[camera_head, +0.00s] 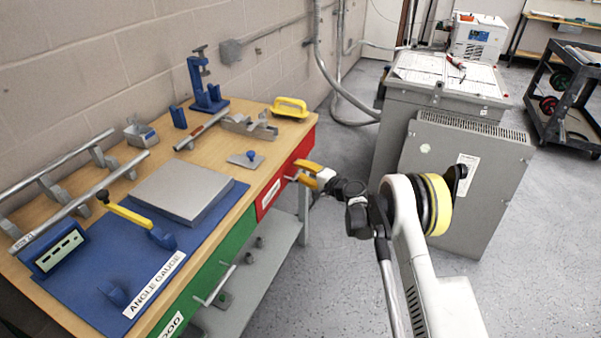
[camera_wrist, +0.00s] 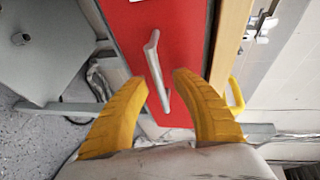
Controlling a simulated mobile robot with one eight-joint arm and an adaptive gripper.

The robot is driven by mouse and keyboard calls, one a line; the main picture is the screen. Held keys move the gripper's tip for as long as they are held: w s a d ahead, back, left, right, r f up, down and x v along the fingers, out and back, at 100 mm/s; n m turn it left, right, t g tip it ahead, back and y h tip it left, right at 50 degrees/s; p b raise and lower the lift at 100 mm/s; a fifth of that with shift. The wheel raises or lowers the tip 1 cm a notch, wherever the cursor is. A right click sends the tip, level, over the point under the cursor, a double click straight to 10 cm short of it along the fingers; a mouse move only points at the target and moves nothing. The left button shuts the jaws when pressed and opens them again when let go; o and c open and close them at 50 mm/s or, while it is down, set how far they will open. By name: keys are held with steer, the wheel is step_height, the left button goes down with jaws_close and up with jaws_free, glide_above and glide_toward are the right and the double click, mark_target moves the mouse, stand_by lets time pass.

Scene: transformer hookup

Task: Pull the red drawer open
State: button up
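The red drawer (camera_head: 269,194) is in the workbench's front side, its front looking flush with the bench. In the wrist view the red front (camera_wrist: 130,18) fills the upper middle, with a pale metal bar handle (camera_wrist: 153,62) on it. My gripper (camera_head: 297,172) is at the drawer front, its yellow fingers partly hiding the handle in the head view. In the wrist view my gripper (camera_wrist: 159,77) is open, one finger on each side of the handle's lower part. No contact shows. I cannot tell how deep the fingertips reach around the bar.
A green drawer (camera_head: 218,268) with its own handle (camera_head: 220,286) is nearer on the same bench. A grey lower shelf (camera_head: 262,262) lies beneath. A large grey transformer cabinet (camera_head: 459,180) stands to the right, beyond my arm. The floor between bench and cabinet is clear.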

jaws_close()
steer(key=s+d, duration=0.3)
steer(key=d, duration=0.6)
steer(key=s+d, duration=0.3)
steer(key=d, duration=0.6)
steer(key=s+d, duration=0.4)
steer(key=d, duration=0.6)
jaws_free()
steer(key=shift+a, duration=0.1)
steer(key=v, duration=1.2)
steer(key=shift+r, duration=0.15)
